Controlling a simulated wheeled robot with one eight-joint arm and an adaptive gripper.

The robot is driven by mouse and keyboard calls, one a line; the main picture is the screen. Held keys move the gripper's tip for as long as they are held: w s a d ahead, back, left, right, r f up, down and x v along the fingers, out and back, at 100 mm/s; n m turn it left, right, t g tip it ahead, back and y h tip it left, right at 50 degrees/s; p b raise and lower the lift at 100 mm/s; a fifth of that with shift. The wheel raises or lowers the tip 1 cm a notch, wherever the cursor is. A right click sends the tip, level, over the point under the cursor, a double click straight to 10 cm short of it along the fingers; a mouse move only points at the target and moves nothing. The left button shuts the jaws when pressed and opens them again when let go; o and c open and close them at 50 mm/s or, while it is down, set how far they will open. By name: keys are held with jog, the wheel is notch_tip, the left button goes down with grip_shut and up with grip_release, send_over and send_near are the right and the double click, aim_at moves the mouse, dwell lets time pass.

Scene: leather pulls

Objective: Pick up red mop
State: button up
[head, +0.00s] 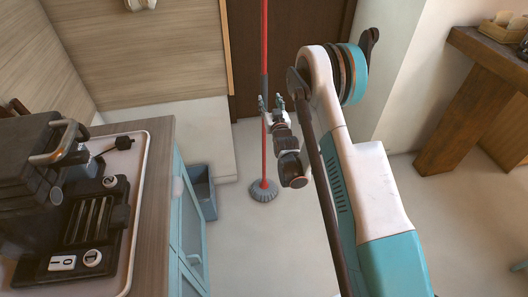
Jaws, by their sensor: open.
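The red mop (264,150) stands upright in the head view, in front of the dark brown door. Its long red handle runs past the top of the picture, and its grey head (263,191) rests on the floor. My gripper (271,101) is open, with its fingertips pointing away from me. In the picture the fingers overlap the handle, one at each side of it. I cannot tell whether they touch it or how far apart in depth they are.
A blue-grey bin (201,191) stands on the floor left of the mop. A counter (154,220) with a tray (133,225) and dark machine (28,175) is at left. A wooden table (470,110) stands at right. The floor between is mostly clear.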

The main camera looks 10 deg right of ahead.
aim_at(265, 86)
jog(key=w+p, duration=0.1)
jog(key=w, duration=0.6)
jog(key=shift+f, duration=0.1)
jog(key=shift+w+d+r+b, duration=0.1)
jog(key=shift+w+b, duration=0.6)
jog(key=shift+w, duration=0.95)
jog(key=shift+w+d+r+b, duration=0.1)
jog(key=shift+w+b, duration=0.55)
jog(key=shift+w, duration=0.95)
grip_shut()
